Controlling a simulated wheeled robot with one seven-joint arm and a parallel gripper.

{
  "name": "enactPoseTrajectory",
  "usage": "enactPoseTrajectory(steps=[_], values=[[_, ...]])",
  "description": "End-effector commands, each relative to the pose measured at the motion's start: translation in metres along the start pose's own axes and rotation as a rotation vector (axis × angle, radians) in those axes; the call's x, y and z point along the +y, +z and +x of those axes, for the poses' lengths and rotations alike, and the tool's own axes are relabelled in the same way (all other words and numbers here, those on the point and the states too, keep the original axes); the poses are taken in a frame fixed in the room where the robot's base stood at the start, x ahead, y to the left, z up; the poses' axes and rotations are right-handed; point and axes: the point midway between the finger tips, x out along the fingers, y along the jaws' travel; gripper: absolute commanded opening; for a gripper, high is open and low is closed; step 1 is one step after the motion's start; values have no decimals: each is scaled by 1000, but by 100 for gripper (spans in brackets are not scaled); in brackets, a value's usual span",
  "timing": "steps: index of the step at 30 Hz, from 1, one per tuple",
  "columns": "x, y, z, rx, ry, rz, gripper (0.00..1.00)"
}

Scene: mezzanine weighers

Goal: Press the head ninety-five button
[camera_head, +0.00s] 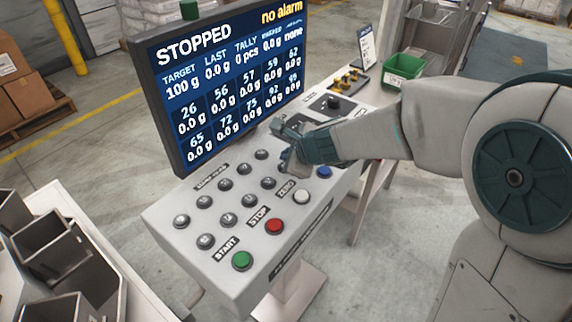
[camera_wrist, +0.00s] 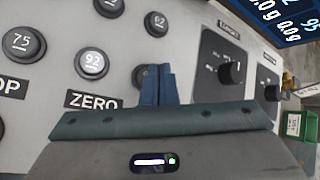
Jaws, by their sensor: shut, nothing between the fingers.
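The sloped grey button panel (camera_head: 165,240) stands below the screen, with two rows of round grey head buttons. My gripper (camera_head: 288,160) is shut and empty over the panel's right end, covering the end of the near row. In the wrist view its fingers (camera_wrist: 158,88) stand in front of a partly hidden button (camera_wrist: 138,76). This button follows 75 (camera_wrist: 23,43) and 92 (camera_wrist: 92,63), in the place of head 95 by the screen's order, but its number is hidden. Button 62 (camera_wrist: 157,23) shows beyond. I cannot tell whether the fingertips touch the button.
The screen (camera_head: 225,85) reads STOPPED and no alarm. Green START (camera_head: 241,260), red STOP (camera_head: 274,226), white (camera_head: 302,196) and blue (camera_head: 324,172) buttons line the front edge. A black knob (camera_wrist: 229,73) is right of the fingers. A green bin (camera_head: 404,70) stands further right.

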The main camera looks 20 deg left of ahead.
Motion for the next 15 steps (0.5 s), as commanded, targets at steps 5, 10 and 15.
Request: enactPoseTrajectory(steps=[5,10,15], values=[[2,-2,3,0,0,0,0],[4,-5,7,0,0,0,0],[4,-4,6,0,0,0,0]])
